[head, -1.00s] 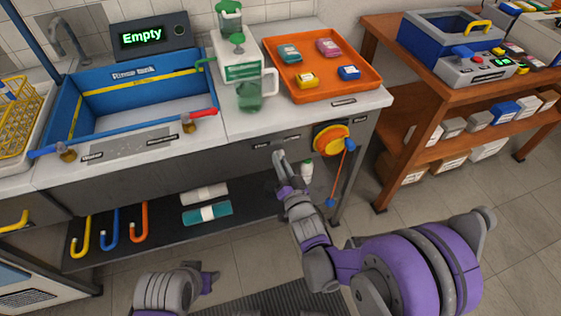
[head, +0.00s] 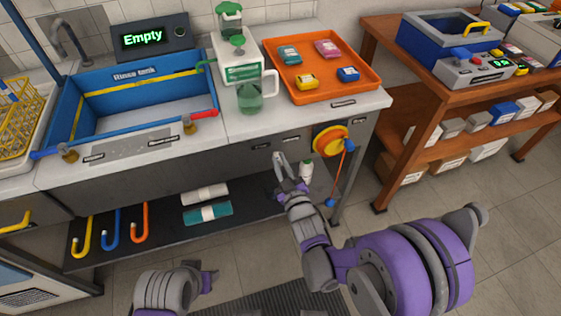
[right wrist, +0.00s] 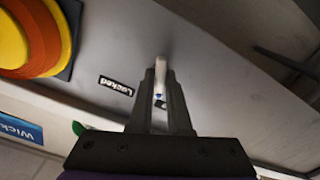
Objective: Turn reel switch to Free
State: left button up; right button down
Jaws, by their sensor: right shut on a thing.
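The reel switch (right wrist: 161,68) is a small pale lever on the grey bench front. In the right wrist view it stands between my right gripper's fingers. My right gripper (right wrist: 161,88) is shut on it; in the head view the gripper (head: 279,158) is at the bench front, left of the reel. A "Locked" label (right wrist: 116,85) is left of the fingers in the wrist view. The orange and yellow reel (head: 331,141) also shows at the wrist view's upper left (right wrist: 32,38). The fingers hide part of the switch, and its exact setting cannot be told.
A blue cord end (head: 330,203) hangs below the reel. A white bottle (head: 306,171) stands close behind my right gripper on the dark lower shelf (head: 160,240). A wooden table (head: 385,75) stands to the right, past a floor gap.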

jog(key=shift+r+n+p, duration=0.1)
jog(key=shift+n+p, duration=0.25)
jog(key=shift+n, duration=1.95)
jog(key=c, duration=0.9)
grip_release()
jog(key=shift+o, duration=0.2)
jog(key=v, duration=1)
jog(key=shift+s+d, duration=0.15)
jog(key=shift+s, duration=0.25)
